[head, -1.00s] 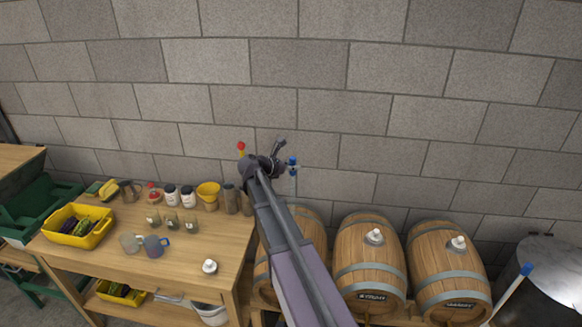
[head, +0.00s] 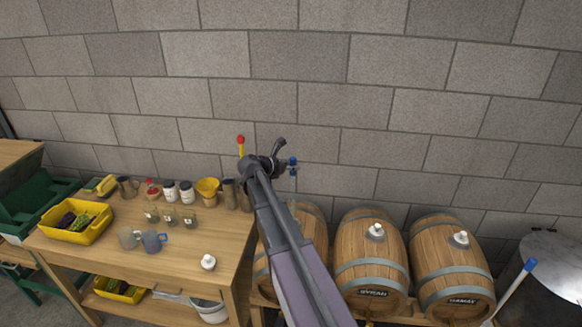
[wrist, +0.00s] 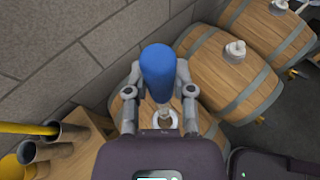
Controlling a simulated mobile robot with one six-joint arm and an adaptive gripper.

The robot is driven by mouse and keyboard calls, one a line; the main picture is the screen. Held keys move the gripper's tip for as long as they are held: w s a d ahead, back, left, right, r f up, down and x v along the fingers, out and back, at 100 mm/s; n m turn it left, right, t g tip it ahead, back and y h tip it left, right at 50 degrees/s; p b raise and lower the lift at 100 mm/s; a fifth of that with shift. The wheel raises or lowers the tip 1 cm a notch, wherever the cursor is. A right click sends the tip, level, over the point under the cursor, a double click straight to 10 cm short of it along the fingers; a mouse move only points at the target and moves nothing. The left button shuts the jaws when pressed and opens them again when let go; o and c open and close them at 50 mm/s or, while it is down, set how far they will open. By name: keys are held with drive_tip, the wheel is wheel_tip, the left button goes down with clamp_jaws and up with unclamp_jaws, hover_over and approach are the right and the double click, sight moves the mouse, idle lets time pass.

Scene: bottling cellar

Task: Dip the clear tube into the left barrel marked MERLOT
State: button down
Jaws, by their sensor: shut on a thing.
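My gripper (wrist: 160,92) is shut on the blue top (wrist: 158,68) of the clear tube. In the head view, the blue top (head: 292,161) shows beside my gripper and the thin tube (head: 293,185) hangs down over the left barrel. The left barrel (head: 308,222) is largely hidden behind my arm, and its marking is not visible. In the wrist view, the left barrel (wrist: 206,124) lies below my gripper, with a pale ring on it under the blue top. I cannot tell whether the tube's lower end is inside the barrel.
The middle barrel (head: 372,262) and right barrel (head: 450,265) carry white bungs. A loose white bung (head: 208,262) sits on the wooden bench (head: 110,258). The bench also holds jars, mugs and a yellow tray (head: 88,236). The block wall (head: 390,130) stands behind the barrels.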

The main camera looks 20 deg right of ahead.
drive_tip(key=shift+f+b, duration=0.4)
drive_tip(key=shift+f, duration=0.25)
drive_tip(key=b, duration=0.8)
hover_over(292, 201)
drive_tip(key=shift+w+d+f, duration=0.1)
drive_tip(key=shift+w+f, duration=0.05)
drive_tip(key=shift+f, duration=1.05)
drive_tip(key=shift+w+d+f, duration=0.1)
drive_tip(key=shift+w+f, duration=0.05)
drive_tip(key=shift+f, duration=1.05)
drive_tip(key=shift+w+d+f, duration=0.1)
drive_tip(key=shift+w+f, duration=0.05)
drive_tip(key=shift+f, duration=1.2)
drive_tip(key=shift+f+b, duration=3.5)
drive_tip(key=shift+f, duration=0.1)
